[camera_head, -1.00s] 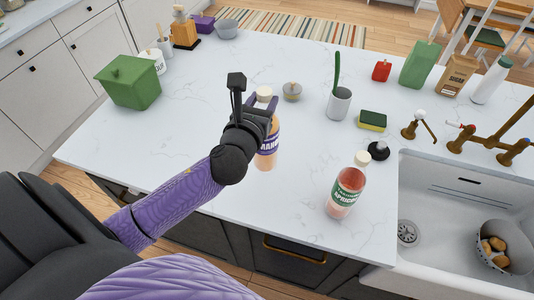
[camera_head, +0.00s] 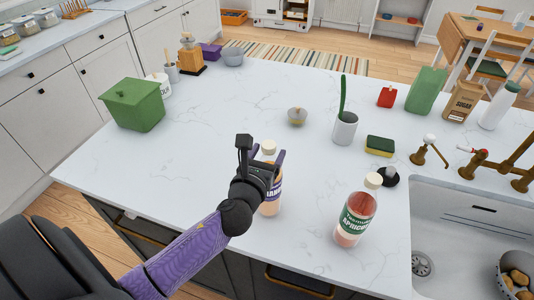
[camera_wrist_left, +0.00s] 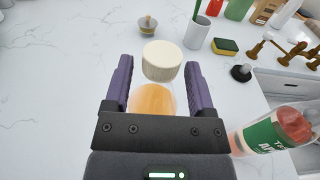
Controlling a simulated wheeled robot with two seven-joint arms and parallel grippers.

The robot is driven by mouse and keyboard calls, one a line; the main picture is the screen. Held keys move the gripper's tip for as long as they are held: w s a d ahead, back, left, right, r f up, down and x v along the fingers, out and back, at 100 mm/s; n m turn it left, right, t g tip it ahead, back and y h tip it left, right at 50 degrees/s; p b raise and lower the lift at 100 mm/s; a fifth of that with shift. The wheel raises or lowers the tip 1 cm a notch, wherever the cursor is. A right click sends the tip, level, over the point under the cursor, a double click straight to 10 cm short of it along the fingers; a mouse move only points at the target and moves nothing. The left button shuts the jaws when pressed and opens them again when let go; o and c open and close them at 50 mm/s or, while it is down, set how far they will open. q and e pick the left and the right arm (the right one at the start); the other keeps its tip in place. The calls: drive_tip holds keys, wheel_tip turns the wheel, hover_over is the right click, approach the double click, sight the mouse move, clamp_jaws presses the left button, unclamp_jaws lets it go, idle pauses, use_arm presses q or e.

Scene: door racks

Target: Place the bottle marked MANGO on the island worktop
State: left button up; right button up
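The MANGO bottle (camera_head: 269,204), with orange contents, a purple label and a cream cap, is upright at the worktop's near side, its base apparently on the surface. My left gripper (camera_head: 268,158) is around its upper part. In the left wrist view the two purple fingers (camera_wrist_left: 157,85) stand on either side of the bottle (camera_wrist_left: 152,100), with a narrow gap showing on the right, so the gripper looks open. The gripper hides part of the label. The white marbled island worktop (camera_head: 210,125) spreads under and beyond it. My right gripper is out of view.
The APRICOT bottle (camera_head: 356,217) stands to the right, near the sink (camera_head: 450,225). A green box (camera_head: 134,106) is at the left. The worktop's left middle is clear.

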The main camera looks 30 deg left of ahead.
use_arm(q)
drive_tip(key=shift+o, duration=0.3)
drive_tip(key=shift+r, duration=0.2)
drive_tip(key=f+v, duration=0.1)
drive_tip(key=v, duration=1)
drive_tip(key=s+f+n+g+h, duration=0.1)
drive_tip(key=s+f+n+g, duration=0.4)
drive_tip(key=f, duration=0.6)
drive_tip(key=s+f+n+g, duration=0.1)
drive_tip(key=f+n+g, duration=0.1)
drive_tip(key=f+n, duration=0.7)
drive_tip(key=s+d+f+n+g+h, duration=0.1)
drive_tip(key=s+f+n+g, duration=0.3)
drive_tip(key=s+f+n, duration=0.4)
drive_tip(key=s+d+f+n+g+h, duration=0.1)
drive_tip(key=s+d+f+n+g, duration=0.2)
drive_tip(key=s+f+n, duration=0.6)
drive_tip(key=s+f+g, duration=0.1)
drive_tip(key=s, duration=0.2)
drive_tip(key=shift+d+f+g+h+b, duration=0.25)
drive_tip(key=shift+d+g+h+b, duration=0.1)
drive_tip(key=shift+g+h, duration=0.05)
